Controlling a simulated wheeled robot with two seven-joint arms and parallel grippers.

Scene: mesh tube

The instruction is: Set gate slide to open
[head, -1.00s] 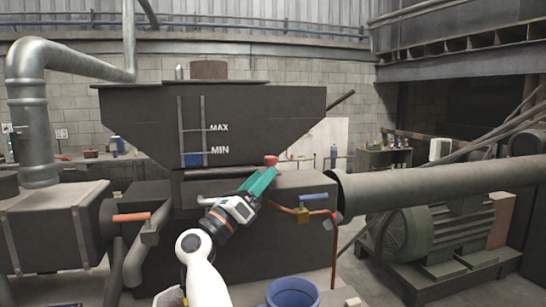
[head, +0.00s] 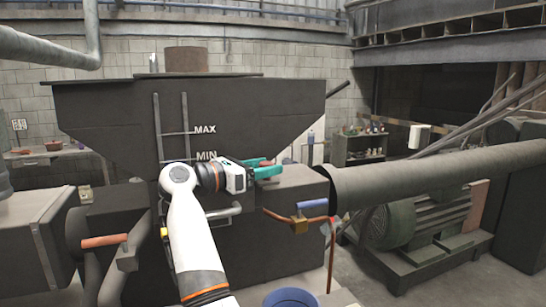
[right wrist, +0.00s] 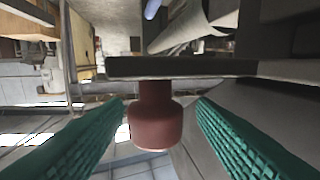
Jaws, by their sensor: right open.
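The gate slide shows in the right wrist view as a dark flat plate (right wrist: 180,67) with a red knob (right wrist: 155,125) on its near edge. In the head view the red knob (head: 268,163) is a small patch at the hopper's base, mostly hidden by my gripper. My right gripper (head: 275,168), with teal fingers, is open at the knob. In the right wrist view the fingers (right wrist: 160,106) stand on both sides of the knob, with visible gaps. How far the slide is out cannot be told. My left gripper is not in view.
The dark hopper (head: 110,110) with MAX and MIN marks stands behind my arm. To the right are a blue valve handle (head: 312,204) on a copper pipe and a large grey pipe (head: 430,182). An orange handle (head: 104,241) is at left, a blue bucket (head: 290,299) below.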

